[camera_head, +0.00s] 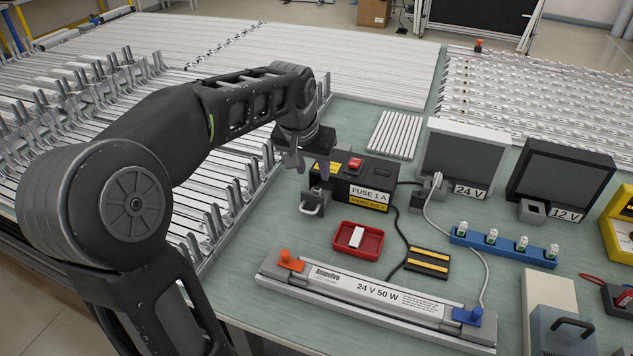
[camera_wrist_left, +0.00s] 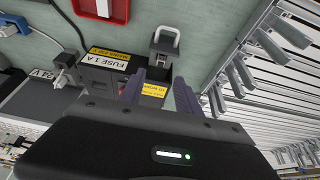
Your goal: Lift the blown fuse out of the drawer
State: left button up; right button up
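The black fuse box (camera_head: 362,183) is labelled FUSE 1 A and has a red switch (camera_head: 355,164) on top. Its grey drawer (camera_head: 319,192), with a pale loop handle (camera_head: 312,208), sticks out at the left front. The drawer also shows in the left wrist view (camera_wrist_left: 163,50). I cannot make out the blown fuse in either view. My left gripper (camera_head: 312,166) points down above the drawer end of the box. In the left wrist view its two fingers (camera_wrist_left: 160,80) stand apart with nothing seen between them. My right gripper is out of view.
A red tray (camera_head: 337,250) holding a small white piece (camera_head: 356,238) lies in front of the box. A 24 V 50 W lamp bar (camera_head: 375,297), a black-and-yellow block (camera_head: 428,262) and a blue holder (camera_head: 503,247) stand nearby. A cable runs beside the box. Metal racks fill the left.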

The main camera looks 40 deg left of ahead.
aim_at(317, 188)
pick_arm(q)
jog(key=shift+x, duration=1.15)
jog(key=x, duration=0.5)
jog(key=shift+s+f+p, duration=0.1)
jog(key=shift+f+p, duration=0.05)
jog(key=shift+p, duration=0.25)
grip_shut()
dwell(0.3)
